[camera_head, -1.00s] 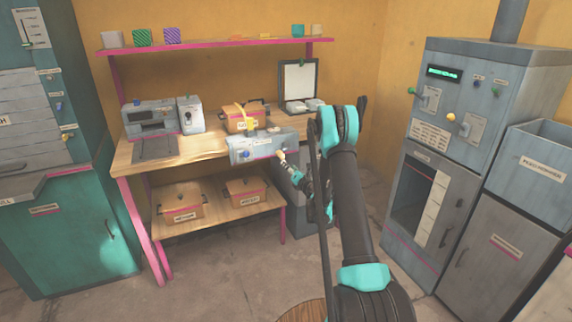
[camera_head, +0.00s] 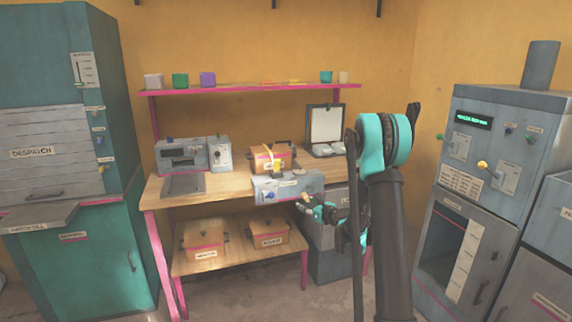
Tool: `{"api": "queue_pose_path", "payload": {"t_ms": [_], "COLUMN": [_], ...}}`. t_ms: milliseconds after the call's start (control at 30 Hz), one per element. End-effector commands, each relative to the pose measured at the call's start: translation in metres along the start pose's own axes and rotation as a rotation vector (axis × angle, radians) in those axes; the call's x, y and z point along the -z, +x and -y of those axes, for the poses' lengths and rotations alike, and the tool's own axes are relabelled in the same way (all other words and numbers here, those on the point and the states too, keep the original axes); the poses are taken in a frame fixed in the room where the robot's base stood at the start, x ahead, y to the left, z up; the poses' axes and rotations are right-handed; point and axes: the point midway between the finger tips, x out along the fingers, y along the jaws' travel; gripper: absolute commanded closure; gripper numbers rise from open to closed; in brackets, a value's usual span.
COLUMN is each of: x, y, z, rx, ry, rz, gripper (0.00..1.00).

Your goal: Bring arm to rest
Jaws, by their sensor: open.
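My arm (camera_head: 388,215) rises in the right middle of the view, black with teal joints, and bends over at the top. Its far end reaches down and left towards the workbench. My gripper (camera_head: 306,203) is small in view, beside the front right of a grey box-shaped device (camera_head: 286,188) at the bench's front edge. The gripper is open. A pale knob-like tip shows near its fingers, and I cannot tell whether they touch it.
The wooden workbench (camera_head: 228,185) carries a grey machine (camera_head: 183,156) and an orange box (camera_head: 268,158). A grey bin (camera_head: 332,262) stands below my gripper. The teal despatch cabinet (camera_head: 60,170) is left; a grey press cabinet (camera_head: 470,240) is right. Floor shows between them.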

Motion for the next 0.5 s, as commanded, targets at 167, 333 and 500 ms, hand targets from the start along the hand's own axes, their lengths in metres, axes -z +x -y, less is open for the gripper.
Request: {"api": "queue_pose_path", "payload": {"t_ms": [167, 333, 500], "x": [-0.02, -0.023, -0.016], "y": [-0.046, -0.096, -0.152], "z": [-0.033, -0.063, -0.09], "rx": [-0.096, -0.212, -0.353], "ry": [-0.383, -0.741, -1.085], "rz": [-0.098, -0.182, -0.256], "gripper": [0.53, 0.53, 0.53]}}
